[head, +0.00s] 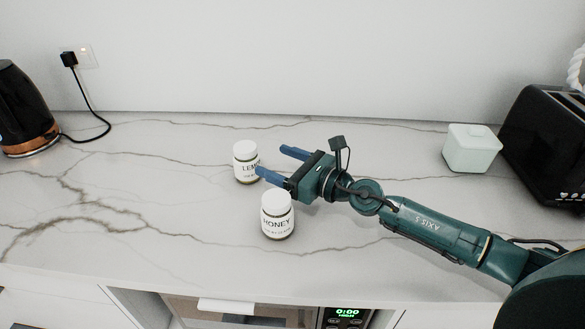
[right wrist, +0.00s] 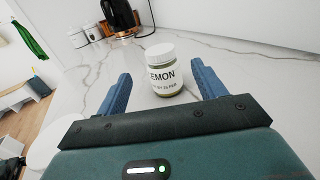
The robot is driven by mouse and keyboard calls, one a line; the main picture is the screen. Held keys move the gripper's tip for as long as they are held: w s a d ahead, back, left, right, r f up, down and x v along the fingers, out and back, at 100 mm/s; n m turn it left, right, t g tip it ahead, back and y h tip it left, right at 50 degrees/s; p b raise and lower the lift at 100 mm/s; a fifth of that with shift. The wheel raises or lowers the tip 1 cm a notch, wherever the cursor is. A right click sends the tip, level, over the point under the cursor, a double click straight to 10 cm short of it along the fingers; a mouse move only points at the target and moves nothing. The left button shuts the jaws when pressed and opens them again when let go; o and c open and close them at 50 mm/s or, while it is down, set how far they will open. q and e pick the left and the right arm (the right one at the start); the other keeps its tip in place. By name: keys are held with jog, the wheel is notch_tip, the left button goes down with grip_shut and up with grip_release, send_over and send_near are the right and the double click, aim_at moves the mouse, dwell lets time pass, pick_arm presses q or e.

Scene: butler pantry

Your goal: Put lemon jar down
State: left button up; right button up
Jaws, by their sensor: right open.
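The lemon jar (head: 245,161) is a small white-lidded jar with a white label, standing upright on the marble counter (head: 150,200). It also shows in the right wrist view (right wrist: 164,72), upright beyond my fingertips, with "EMON" readable. My right gripper (head: 268,161) is open, its two blue fingers pointing at the jar from the right. In the right wrist view the open fingers (right wrist: 160,82) lie to either side with the jar ahead between their lines. In the head view the nearer fingertip overlaps the jar's right edge. My left gripper is not seen.
A honey jar (head: 278,216) stands upright just in front of my right gripper, close to it. A black kettle (head: 22,110) is at the far left with its cord to a wall socket. A pale square canister (head: 471,149) and a black toaster (head: 550,145) stand at right.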

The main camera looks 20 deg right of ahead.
jog(key=v, duration=0.2)
jog(key=shift+s+d+f+b, duration=0.15)
jog(key=shift+s+d+b, duration=0.1)
jog(key=shift+b, duration=0.15)
jog(key=shift+s+d, duration=0.2)
jog(key=shift+s, duration=0.15)
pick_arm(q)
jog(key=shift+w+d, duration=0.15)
